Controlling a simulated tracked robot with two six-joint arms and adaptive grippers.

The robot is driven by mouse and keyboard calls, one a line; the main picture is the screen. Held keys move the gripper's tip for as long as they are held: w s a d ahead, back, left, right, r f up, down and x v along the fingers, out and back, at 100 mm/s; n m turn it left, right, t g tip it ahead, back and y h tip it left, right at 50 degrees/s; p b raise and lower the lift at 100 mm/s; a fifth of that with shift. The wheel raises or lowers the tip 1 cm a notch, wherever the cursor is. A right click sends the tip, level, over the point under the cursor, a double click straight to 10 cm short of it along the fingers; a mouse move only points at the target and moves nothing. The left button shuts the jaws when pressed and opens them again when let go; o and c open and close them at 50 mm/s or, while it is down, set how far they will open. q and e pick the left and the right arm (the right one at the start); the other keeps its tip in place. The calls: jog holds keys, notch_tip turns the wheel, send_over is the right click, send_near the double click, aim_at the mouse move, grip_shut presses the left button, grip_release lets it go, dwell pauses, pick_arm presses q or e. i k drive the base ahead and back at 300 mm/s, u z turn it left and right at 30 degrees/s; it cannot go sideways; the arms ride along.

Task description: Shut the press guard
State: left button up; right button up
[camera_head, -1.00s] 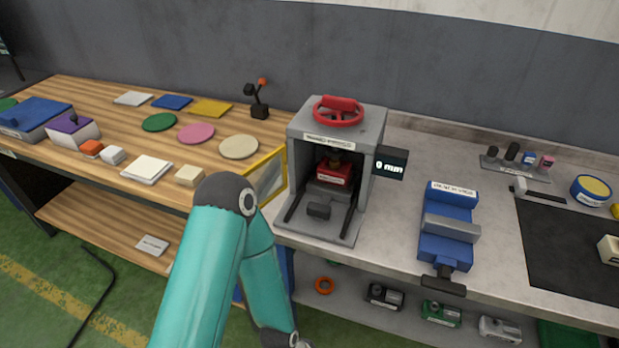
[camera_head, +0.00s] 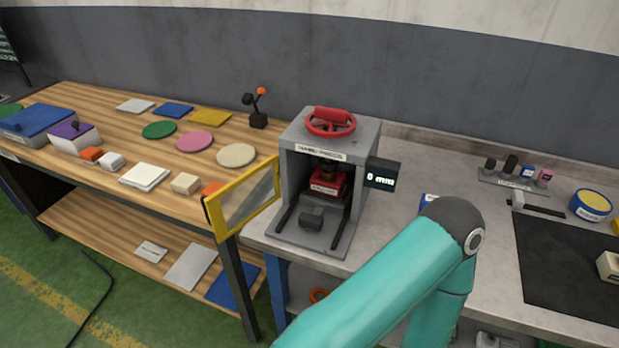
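The grey press (camera_head: 350,222) stands on the grey bench, with a red handwheel (camera_head: 331,122) on top and a red block (camera_head: 327,182) inside. Its guard (camera_head: 213,216), a yellow frame with a clear pane, is swung open to the left of the press and reaches out over the edge of the wooden bench. The press front is uncovered. One of my teal arms crosses the lower right of the picture, in front of the grey bench. Neither of my grippers shows.
A black display (camera_head: 382,175) reading 0 mm is on the press's right side. My arm covers most of the blue vise (camera_head: 428,201). A black mat (camera_head: 570,260) lies at the right. Coloured discs and pads lie on the wooden bench (camera_head: 100,110).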

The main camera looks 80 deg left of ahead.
aim_at(211, 205)
jog(key=u, duration=0.3)
jog(key=i, duration=0.15)
jog(key=z, duration=1.3)
jog(key=k, duration=1.55)
jog(key=u, duration=0.75)
jog(key=k, duration=0.9)
jog(key=u, duration=1.1)
jog(key=i, duration=0.5)
jog(key=z, duration=0.25)
jog(key=k, duration=0.25)
jog(key=u, duration=0.1)
